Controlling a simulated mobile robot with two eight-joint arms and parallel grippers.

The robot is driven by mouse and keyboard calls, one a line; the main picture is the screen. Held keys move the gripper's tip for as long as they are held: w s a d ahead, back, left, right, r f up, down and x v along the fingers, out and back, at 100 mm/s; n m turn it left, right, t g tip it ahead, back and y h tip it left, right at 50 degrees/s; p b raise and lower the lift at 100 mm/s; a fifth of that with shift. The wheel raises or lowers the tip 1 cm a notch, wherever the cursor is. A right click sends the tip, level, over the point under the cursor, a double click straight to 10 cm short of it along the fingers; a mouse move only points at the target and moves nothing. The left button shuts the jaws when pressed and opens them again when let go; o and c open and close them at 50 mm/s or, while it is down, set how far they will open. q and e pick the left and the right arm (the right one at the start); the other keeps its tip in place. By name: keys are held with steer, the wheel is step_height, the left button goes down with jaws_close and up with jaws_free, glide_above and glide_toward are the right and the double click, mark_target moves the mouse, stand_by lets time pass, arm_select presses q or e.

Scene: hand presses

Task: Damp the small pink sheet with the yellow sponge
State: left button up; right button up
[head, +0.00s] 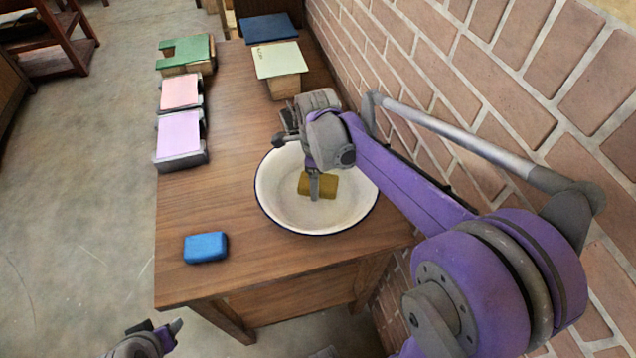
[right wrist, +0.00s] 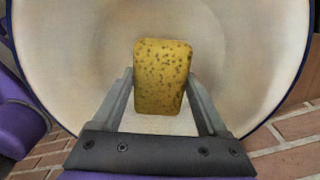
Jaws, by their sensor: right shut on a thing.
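The yellow sponge (head: 328,186) is in the white basin (head: 275,208); it also shows in the right wrist view (right wrist: 160,75). My right gripper (head: 317,187) is shut on the sponge, with a finger on each side of it (right wrist: 161,92). I cannot tell if the sponge touches the basin's bottom. The small pink sheet (head: 180,91) lies flat on a grey stand at the table's left edge, beyond the lavender sheet. My left gripper (head: 160,328) is low at the bottom left, off the table; its jaws are unclear.
A blue sponge (head: 206,247) lies at the table's near left. A lavender sheet (head: 180,134) and a green board (head: 187,50) flank the pink one. A pale green board (head: 279,60) and dark blue board (head: 267,28) are at the back. A brick wall (head: 460,75) runs along the right.

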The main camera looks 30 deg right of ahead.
steer(key=shift+r+p, duration=1.35)
steer(key=shift+r, duration=1.45)
steer(key=shift+w+r+p, duration=0.1)
steer(key=shift+r+p, duration=0.6)
steer(key=shift+r, duration=0.8)
arm_select(q)
step_height(320, 180, up, 6)
steer(key=w, duration=0.3)
steer(key=shift+t, duration=0.3)
arm_select(e)
steer(key=shift+f, duration=0.1)
arm_select(q)
steer(key=shift+s, duration=0.2)
steer(key=shift+w, duration=0.1)
steer(key=shift+r, duration=0.1)
steer(key=shift+w+r+p, duration=0.6)
steer(key=shift+w+r, duration=0.05)
steer(key=shift+r, duration=0.3)
arm_select(e)
step_height(320, 180, up, 4)
